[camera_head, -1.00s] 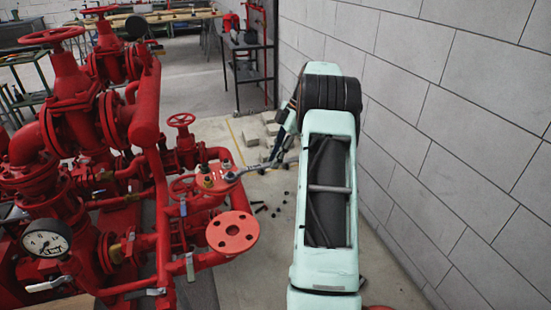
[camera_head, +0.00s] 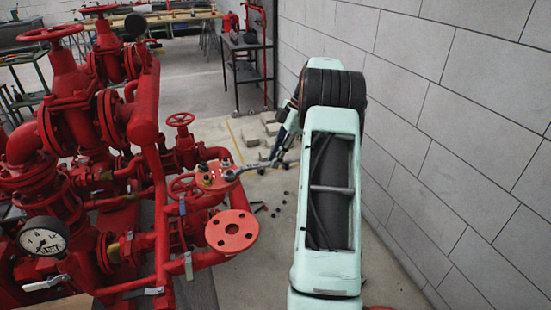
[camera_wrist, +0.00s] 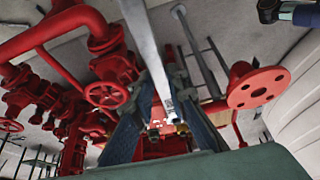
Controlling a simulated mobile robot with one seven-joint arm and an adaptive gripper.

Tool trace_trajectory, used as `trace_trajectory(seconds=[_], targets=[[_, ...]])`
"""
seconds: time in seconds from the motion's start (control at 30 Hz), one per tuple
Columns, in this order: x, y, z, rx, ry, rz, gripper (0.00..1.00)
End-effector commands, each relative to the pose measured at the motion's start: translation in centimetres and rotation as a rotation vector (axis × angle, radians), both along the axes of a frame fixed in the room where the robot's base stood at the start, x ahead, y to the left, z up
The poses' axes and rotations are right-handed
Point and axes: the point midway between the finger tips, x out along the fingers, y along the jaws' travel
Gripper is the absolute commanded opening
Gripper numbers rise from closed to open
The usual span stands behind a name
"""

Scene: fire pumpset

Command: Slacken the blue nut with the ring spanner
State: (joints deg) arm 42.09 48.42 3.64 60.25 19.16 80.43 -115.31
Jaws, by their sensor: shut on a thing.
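A grey ring spanner (camera_head: 250,168) reaches left from my gripper (camera_head: 280,158) to a red flange (camera_head: 213,177). Its ring end lies at the flange's right edge, over or beside a nut there; I cannot tell whether it is seated. Several nuts (camera_head: 225,163) stand on the flange, one brass-coloured. I cannot make out which is blue; the ring end may hide it. In the wrist view, the spanner's shaft (camera_wrist: 150,55) passes between the dark blue fingers of my gripper (camera_wrist: 163,115), which is shut on it.
A lower red flange (camera_head: 232,232) with bolt holes stands in front. Red pipes, valves and a handwheel (camera_head: 180,120) fill the left. A block wall (camera_head: 450,120) runs close along the right of my arm. Loose bolts (camera_head: 260,208) and grey blocks lie on the floor.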

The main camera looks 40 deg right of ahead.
Motion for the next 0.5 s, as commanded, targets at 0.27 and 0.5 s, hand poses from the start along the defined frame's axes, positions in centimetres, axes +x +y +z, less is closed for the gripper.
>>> trace_trajectory(seconds=[0.27, 0.5], targets=[[0.1, 0.0, 1.7, -0.001, -0.003, 0.000, 0.00], [0.0, 0.0, 2.9, -0.001, -0.002, 0.000, 0.00]])
